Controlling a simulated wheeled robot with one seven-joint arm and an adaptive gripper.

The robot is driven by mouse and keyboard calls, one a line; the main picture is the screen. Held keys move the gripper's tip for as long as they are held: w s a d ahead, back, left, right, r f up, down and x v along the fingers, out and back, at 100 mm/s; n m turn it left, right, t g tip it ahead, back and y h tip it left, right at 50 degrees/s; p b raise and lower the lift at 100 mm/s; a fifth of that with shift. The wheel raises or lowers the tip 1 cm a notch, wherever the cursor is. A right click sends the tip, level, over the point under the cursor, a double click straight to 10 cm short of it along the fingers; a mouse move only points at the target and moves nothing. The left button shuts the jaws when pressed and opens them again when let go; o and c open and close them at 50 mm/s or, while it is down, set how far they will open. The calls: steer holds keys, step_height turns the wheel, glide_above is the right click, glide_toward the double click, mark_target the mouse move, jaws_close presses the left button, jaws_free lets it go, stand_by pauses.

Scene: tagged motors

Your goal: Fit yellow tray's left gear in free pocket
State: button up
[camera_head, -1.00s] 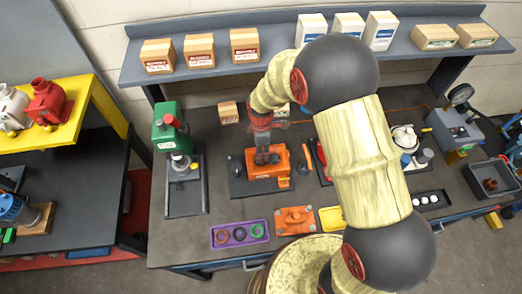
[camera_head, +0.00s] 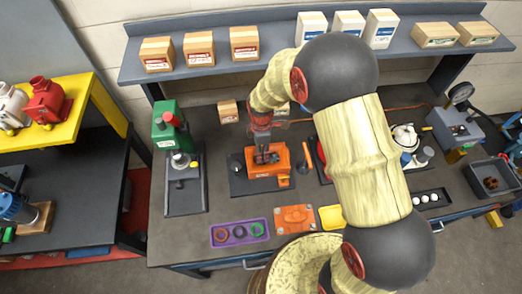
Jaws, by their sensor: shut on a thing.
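My gripper (camera_head: 263,157) points down into the open top of an orange housing (camera_head: 283,163). It is shut on a small part, most likely the gear. The part is too small and too covered by the fingers to make out. The housing sits on a dark plate (camera_head: 237,184) on the bench. The free pocket inside it is hidden by my gripper. The yellow tray (camera_head: 328,218) lies at the bench's front edge. My arm covers its right side, and no gear shows on its visible part.
A purple tray (camera_head: 218,241) with several rings and an orange plate (camera_head: 297,219) lie in front of the housing. A green press (camera_head: 168,125) stands to the left. An orange-handled tool (camera_head: 306,153) lies right of the housing. Cartons (camera_head: 244,43) line the shelf behind.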

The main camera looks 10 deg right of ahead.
steer(key=shift+f+b, duration=0.8)
steer(key=shift+f, duration=0.25)
stand_by(2.9)
steer(key=shift+r, duration=0.2)
stand_by(0.3)
steer(key=o, duration=1.4)
steer(key=shift+o, duration=0.4)
steer(key=shift+r, duration=0.1)
steer(key=shift+r+p, duration=1.9)
steer(key=shift+r, duration=1)
